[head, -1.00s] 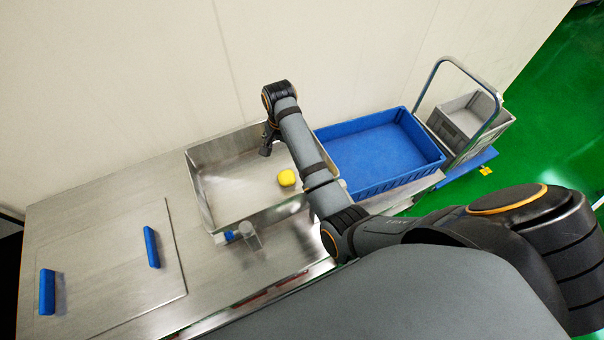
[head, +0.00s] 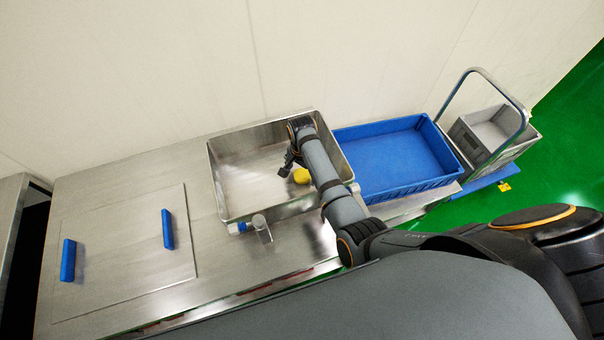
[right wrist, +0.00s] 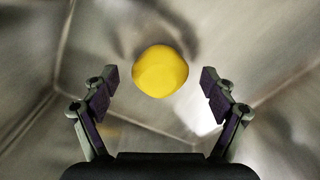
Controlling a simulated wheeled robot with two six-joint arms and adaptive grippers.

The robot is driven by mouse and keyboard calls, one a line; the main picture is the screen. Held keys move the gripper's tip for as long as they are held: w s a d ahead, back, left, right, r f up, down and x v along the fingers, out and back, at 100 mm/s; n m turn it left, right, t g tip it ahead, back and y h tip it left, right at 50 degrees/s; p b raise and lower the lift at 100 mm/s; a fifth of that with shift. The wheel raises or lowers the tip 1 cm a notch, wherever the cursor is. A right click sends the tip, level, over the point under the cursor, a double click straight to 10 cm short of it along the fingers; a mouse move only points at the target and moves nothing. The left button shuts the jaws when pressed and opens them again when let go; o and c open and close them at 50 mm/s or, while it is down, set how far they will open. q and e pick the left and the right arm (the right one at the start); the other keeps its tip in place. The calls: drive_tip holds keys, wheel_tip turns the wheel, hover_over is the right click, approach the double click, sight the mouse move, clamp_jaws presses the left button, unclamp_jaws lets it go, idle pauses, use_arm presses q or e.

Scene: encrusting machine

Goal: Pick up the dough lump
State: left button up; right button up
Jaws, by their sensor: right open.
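The dough lump is a small yellow round lump (head: 302,176) lying in the metal basin (head: 228,206), near its right side. In the right wrist view the lump (right wrist: 160,71) shows between and just beyond the fingertips, with nothing touching it that I can see. My left gripper is not in view.
The basin's metal walls surround the lump. A blue crate (head: 448,174) stands right of the basin, and a grey bin (head: 490,139) on a cart is further right. A metal cover with blue handles (head: 168,229) lies to the left. A wall stands behind.

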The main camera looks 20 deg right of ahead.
drive_tip(key=shift+d+f, duration=0.1)
drive_tip(key=shift+f, duration=0.3)
drive_tip(key=c, duration=1.3)
